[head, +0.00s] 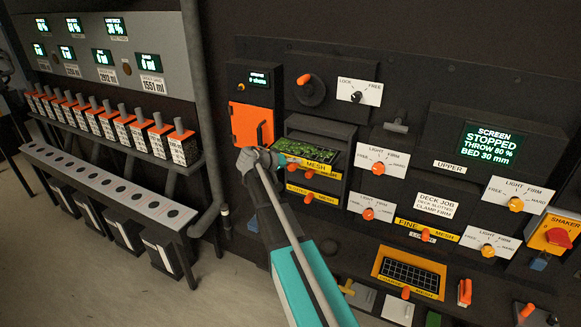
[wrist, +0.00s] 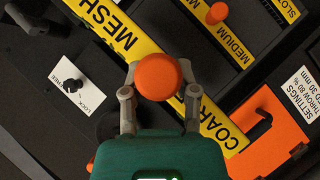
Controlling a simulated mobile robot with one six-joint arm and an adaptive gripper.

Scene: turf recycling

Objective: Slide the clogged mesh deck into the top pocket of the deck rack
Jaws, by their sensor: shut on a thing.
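The clogged mesh deck (head: 311,151) has a dark mesh strewn with green bits and a yellow front strip that reads COARSE MESH (wrist: 208,122) in the wrist view. It lies level in the upper opening of the black deck rack (head: 345,133); I cannot tell how deep it sits. My gripper (head: 277,160) is at the left part of its front. In the wrist view my gripper (wrist: 157,82) is shut on the deck's round orange knob (wrist: 157,77). A MEDIUM deck strip (wrist: 226,36) with an orange knob shows below the held deck.
An orange door (head: 250,124) stands open left of the rack. A LOCK/FREE dial (head: 357,97) is above it. Another mesh deck in an orange frame (head: 381,263) sits low at right. A grey pipe (head: 206,150) and a bench with orange-topped blocks (head: 159,138) are at left.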

